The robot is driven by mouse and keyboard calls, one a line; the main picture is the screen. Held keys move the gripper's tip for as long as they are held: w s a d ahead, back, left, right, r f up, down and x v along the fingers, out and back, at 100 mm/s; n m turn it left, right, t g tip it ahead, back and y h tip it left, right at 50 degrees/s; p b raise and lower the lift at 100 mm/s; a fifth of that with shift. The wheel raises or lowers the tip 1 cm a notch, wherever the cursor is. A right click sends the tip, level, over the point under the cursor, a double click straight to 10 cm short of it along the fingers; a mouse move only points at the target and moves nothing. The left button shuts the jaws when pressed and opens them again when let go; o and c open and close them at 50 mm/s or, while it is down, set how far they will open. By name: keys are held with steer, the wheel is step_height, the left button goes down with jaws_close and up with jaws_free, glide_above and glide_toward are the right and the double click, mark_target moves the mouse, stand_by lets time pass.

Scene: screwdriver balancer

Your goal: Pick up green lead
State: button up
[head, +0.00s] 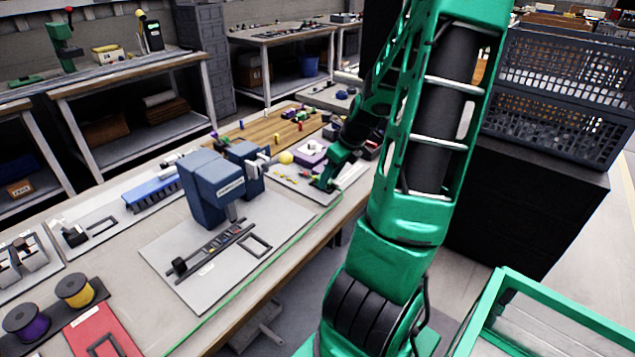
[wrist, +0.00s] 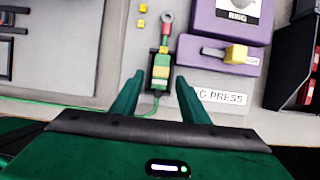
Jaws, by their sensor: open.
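The green lead (wrist: 160,72) shows in the wrist view as a green and yellow body with a red ring end, sitting in a small black holder on a grey plate. Its green wire runs off left along the bench edge; the wire (head: 262,263) also shows in the head view. My gripper (wrist: 157,94) is open, one finger to each side of the lead's lower end, with nothing held. Whether the fingertips are at the lead's height cannot be told. In the head view my gripper (head: 325,182) is low over the bench's front edge, and the lead's body is not clear there.
A purple ring press (wrist: 222,22) with a yellow-tipped lever (wrist: 236,53) stands close right of the lead. Small yellow pieces (wrist: 141,15) lie left of it. A blue machine (head: 212,188) stands farther left on the bench. Dark crates (head: 560,95) are at the right.

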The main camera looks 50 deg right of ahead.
steer(key=shift+w+f, duration=0.2)
steer(key=shift+f, duration=0.25)
steer(key=shift+c, duration=0.6)
jaws_close()
steer(key=shift+r, duration=0.15)
